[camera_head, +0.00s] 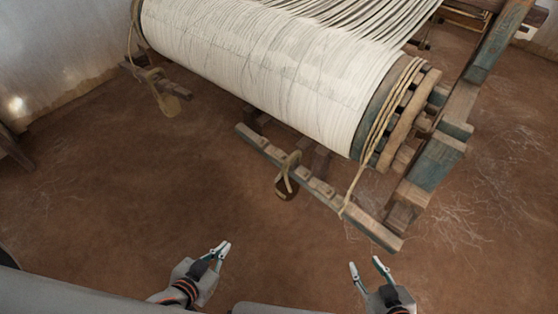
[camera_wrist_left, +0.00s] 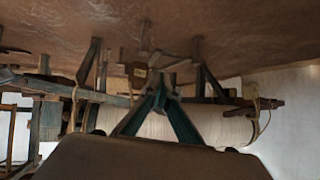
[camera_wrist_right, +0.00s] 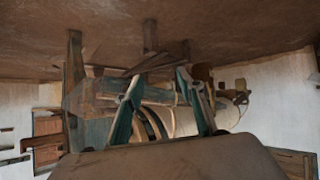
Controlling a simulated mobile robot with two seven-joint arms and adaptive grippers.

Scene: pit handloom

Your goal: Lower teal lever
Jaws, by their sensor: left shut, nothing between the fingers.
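The loom's worn teal-painted timbers (camera_head: 438,160) stand at the right of the head view. I cannot tell which piece is the teal lever. A long notched wooden bar (camera_head: 320,188) slants below the warp roll, with a rope loop and a hanging weight (camera_head: 286,187) on it. My left gripper (camera_head: 221,250) is shut and empty above the floor, well short of the loom; its fingertips meet in the left wrist view (camera_wrist_left: 160,88). My right gripper (camera_head: 367,268) is open and empty, below the bar's near end; its fingers stand apart in the right wrist view (camera_wrist_right: 158,85).
The large cream warp roll (camera_head: 270,75) fills the upper middle, with ropes (camera_head: 365,150) around its right end. Another weight (camera_head: 168,103) hangs at the left. Bare brown floor (camera_head: 130,195) lies between the grippers and the loom. A pale wall (camera_head: 55,45) is at the left.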

